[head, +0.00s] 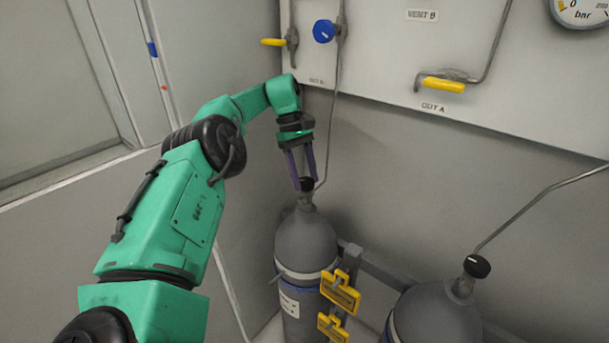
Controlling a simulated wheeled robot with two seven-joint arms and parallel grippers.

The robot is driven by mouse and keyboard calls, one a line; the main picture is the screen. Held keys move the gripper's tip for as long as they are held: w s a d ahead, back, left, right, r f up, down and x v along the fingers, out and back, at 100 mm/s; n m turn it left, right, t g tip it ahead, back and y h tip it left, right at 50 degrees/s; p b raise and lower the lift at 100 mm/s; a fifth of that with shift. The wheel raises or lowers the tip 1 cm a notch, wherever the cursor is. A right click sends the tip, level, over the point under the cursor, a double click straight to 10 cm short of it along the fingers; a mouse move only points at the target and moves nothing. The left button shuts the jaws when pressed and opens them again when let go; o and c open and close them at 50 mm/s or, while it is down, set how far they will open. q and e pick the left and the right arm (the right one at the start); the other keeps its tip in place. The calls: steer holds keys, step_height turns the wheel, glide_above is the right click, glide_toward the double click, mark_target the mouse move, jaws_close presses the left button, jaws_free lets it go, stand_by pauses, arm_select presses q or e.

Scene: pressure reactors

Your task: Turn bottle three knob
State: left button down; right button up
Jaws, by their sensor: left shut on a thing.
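A grey gas bottle (306,243) stands upright in the corner below the panel, with a black knob (307,184) on its top. My left gripper (306,182) reaches down from above, and its purple fingers are shut on this black knob. The fingertips partly hide the knob's sides. A second grey bottle (435,318) stands at the lower right with its own black knob (477,266), apart from my gripper. I cannot read a number on either bottle. My right gripper is not in view.
A panel above carries a blue knob (324,31), yellow valve handles (443,84) and a pressure gauge (580,10). Thin metal pipes run down to the bottles.

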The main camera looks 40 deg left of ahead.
arm_select(q)
steer(key=shift+c, duration=1.3)
jaws_free()
